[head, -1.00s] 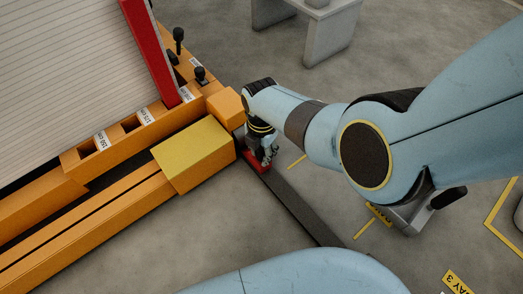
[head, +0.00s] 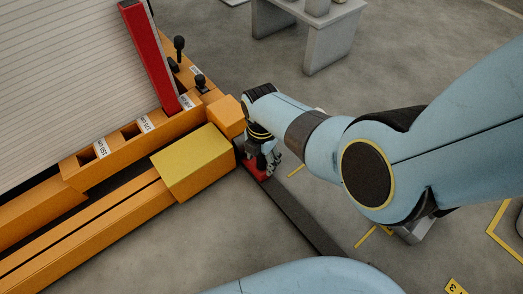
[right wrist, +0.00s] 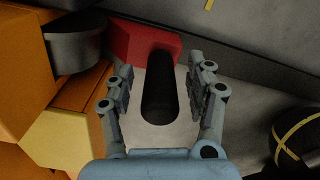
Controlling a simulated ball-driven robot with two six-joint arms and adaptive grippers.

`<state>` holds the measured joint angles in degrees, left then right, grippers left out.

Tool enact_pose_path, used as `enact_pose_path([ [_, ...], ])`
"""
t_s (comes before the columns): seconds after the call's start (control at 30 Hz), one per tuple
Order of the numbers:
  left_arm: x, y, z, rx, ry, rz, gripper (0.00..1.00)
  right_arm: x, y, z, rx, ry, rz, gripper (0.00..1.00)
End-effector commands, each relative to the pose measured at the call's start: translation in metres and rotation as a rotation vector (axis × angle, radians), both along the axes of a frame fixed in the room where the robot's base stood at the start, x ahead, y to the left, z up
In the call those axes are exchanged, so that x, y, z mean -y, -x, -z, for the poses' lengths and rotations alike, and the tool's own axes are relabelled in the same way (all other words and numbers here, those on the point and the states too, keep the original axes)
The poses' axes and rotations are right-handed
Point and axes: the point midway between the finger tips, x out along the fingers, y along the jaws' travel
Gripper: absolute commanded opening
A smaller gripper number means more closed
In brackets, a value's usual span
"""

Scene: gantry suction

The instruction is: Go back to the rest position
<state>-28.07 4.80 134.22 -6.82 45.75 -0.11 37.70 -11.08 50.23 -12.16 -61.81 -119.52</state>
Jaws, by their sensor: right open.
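My right gripper (head: 266,162) is low beside the right end of the orange gantry beam, close to a small red block (head: 259,173). In the right wrist view my right gripper (right wrist: 160,85) is open. A dark cylindrical bar (right wrist: 159,90) shows between its two fingers, and the red block (right wrist: 140,42) lies beyond. I cannot tell whether the fingers touch the bar. My left gripper is not in view; pale blue parts of my own body show at the bottom of the head view.
The orange machine (head: 100,217) with a yellow-topped box (head: 192,160) fills the left. Black levers (head: 179,46) and a red post (head: 148,55) stand behind. A dark floor strip (head: 298,216) runs toward the front. A grey bench (head: 330,38) stands at the back; floor between is clear.

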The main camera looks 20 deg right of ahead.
Motion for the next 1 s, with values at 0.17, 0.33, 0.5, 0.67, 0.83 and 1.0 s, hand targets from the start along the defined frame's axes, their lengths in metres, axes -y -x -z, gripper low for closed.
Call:
enact_pose_path([
  [0.17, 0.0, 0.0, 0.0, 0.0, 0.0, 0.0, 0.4, -0.001, 0.0, -0.025, 0.004, -0.002, 0.002, 0.55],
  [0.33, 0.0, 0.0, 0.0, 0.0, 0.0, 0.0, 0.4, 0.0, 0.0, -0.05, 0.003, -0.001, 0.002, 0.55],
  [0.5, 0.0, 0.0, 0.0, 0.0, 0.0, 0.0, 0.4, 0.0, 0.001, -0.063, 0.001, -0.002, 0.001, 0.55],
  [0.67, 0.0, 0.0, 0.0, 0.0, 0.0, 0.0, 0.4, 0.001, 0.0, -0.065, 0.011, -0.001, 0.012, 0.55],
  [0.83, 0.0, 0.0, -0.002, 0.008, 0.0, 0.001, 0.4, 0.021, -0.008, -0.063, 0.182, -0.01, 0.198, 0.55],
  [1.0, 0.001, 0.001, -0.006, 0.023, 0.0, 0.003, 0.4, 0.061, -0.024, -0.093, 0.558, -0.125, 0.561, 0.55],
])
